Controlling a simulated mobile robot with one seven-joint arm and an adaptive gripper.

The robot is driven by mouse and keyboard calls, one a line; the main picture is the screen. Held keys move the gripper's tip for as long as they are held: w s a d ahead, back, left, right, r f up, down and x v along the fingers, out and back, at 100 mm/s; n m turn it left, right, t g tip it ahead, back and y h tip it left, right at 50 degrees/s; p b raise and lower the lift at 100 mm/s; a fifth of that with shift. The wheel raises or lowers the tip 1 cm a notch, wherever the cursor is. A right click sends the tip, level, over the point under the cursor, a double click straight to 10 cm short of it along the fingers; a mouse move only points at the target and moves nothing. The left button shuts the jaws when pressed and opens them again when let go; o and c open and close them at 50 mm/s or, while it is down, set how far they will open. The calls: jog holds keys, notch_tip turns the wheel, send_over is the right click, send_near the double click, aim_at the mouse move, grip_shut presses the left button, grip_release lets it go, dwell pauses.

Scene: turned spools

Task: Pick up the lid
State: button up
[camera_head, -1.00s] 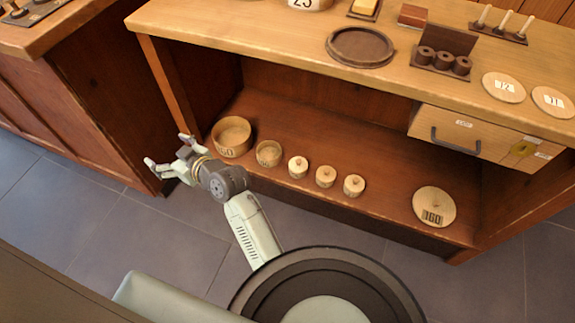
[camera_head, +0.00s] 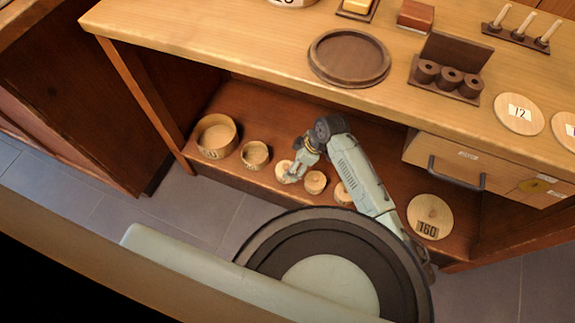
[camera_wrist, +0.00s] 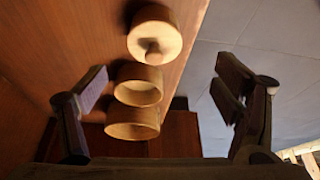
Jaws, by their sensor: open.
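A round pale wooden lid (camera_head: 430,212) with a small knob and the mark 160 lies on the lower shelf at the right. Several small round wooden pots with knobbed tops stand left of it; the leftmost knobbed pot (camera_head: 283,171) is partly hidden by my gripper (camera_head: 296,172). My gripper is over the shelf, well left of the 160 lid. In the wrist view my gripper (camera_wrist: 163,75) is open and empty, with a knobbed pot (camera_wrist: 153,40) beyond and between its fingers. The 160 lid is not in the wrist view.
Two open round boxes, a larger (camera_head: 200,150) and a smaller (camera_head: 255,164), stand at the shelf's left. The tabletop (camera_head: 225,40) overhangs the shelf (camera_head: 235,95). A drawer (camera_head: 490,165) hangs above the 160 lid. A dark round tray (camera_head: 349,84) lies on top.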

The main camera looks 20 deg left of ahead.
aim_at(287, 166)
jog(key=x, duration=0.2)
jog(key=shift+a+f, duration=0.2)
jog(key=shift+f, duration=0.1)
jog(key=x, duration=0.5)
jog(key=shift+w+a, duration=0.15)
jog(key=shift+w, duration=0.2)
jog(key=shift+c, duration=0.2)
jog(key=c, duration=0.9)
